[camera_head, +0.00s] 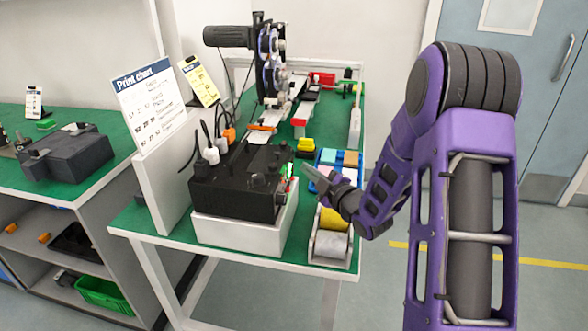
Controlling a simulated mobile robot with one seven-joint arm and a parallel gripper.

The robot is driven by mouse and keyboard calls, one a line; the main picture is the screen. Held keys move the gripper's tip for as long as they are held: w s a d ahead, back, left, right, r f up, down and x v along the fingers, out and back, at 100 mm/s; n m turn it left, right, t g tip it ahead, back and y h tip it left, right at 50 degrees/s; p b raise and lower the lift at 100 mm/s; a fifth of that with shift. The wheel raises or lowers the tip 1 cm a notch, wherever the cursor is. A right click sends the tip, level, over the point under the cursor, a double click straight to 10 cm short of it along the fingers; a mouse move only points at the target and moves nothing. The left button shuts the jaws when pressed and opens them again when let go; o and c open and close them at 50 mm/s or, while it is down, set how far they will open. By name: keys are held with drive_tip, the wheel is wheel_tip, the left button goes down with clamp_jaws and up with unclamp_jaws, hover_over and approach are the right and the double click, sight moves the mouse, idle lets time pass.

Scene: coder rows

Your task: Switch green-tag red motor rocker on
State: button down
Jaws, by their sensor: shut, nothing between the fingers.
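A black control box (236,186) stands on a white block (240,228) near the front of the green-topped table. On its right side are a small green tag (290,168) and a small red part (290,185), which looks like the red motor rocker. They are too small to tell whether the rocker is on or off. My gripper (309,172) comes in from the right, its fingers shut and empty, pointing at this side of the box. The tips are close to the green tag; I cannot tell whether they touch.
A white roll (328,246) and a yellow roll (333,220) sit in a holder below my gripper. Coloured blocks (347,158) lie behind it. A machine with reels (270,60) stands at the back. A print chart board (150,105) stands left of the box.

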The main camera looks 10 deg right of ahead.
drive_tip(key=shift+a, duration=0.15)
idle(0.6)
drive_tip(key=shift+w+a, duration=0.15)
drive_tip(key=shift+a, duration=0.1)
drive_tip(key=shift+w+a+f, duration=0.1)
drive_tip(key=shift+a, duration=0.25)
idle(0.6)
drive_tip(key=shift+d, duration=0.15)
drive_tip(key=shift+s+d, duration=0.25)
drive_tip(key=shift+d, duration=0.35)
drive_tip(key=d, duration=0.1)
drive_tip(key=s+d, duration=0.1)
drive_tip(key=d, duration=0.1)
drive_tip(key=d+r, duration=0.1)
drive_tip(key=shift+s+d, duration=0.25)
drive_tip(key=shift+d, duration=0.15)
